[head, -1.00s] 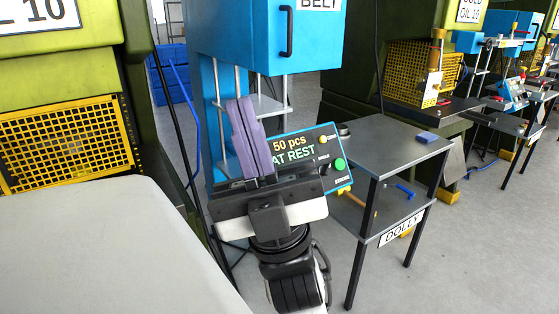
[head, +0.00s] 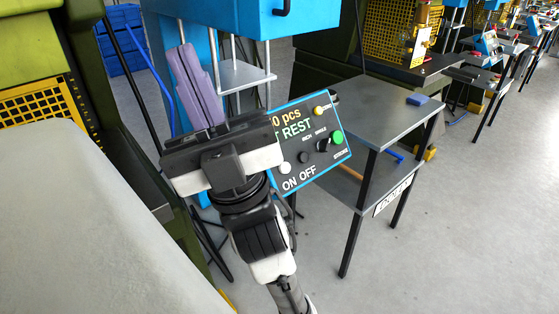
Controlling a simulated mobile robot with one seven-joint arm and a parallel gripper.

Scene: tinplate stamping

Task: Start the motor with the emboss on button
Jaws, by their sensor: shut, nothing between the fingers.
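The control panel (head: 312,172) is a dark, blue-edged box in front of the blue machine. Its display, partly covered by my gripper, reads "0 pcs" and "T REST". A white button (head: 285,168) sits above the word ON, and a black button (head: 304,157) sits above OFF. A black selector knob (head: 322,145), a green button (head: 338,137) and a yellow button (head: 319,110) are further right. My gripper (head: 183,50), with purple fingers, is shut and empty. It is to the left of the panel in the picture, and its body overlaps the panel's left edge.
A dark two-shelf dolly (head: 382,112) stands right of the panel, with a blue block (head: 420,99) on top. A pale grey surface (head: 70,220) fills the lower left. The blue machine (head: 225,20) is behind. Open floor (head: 455,220) lies at the right.

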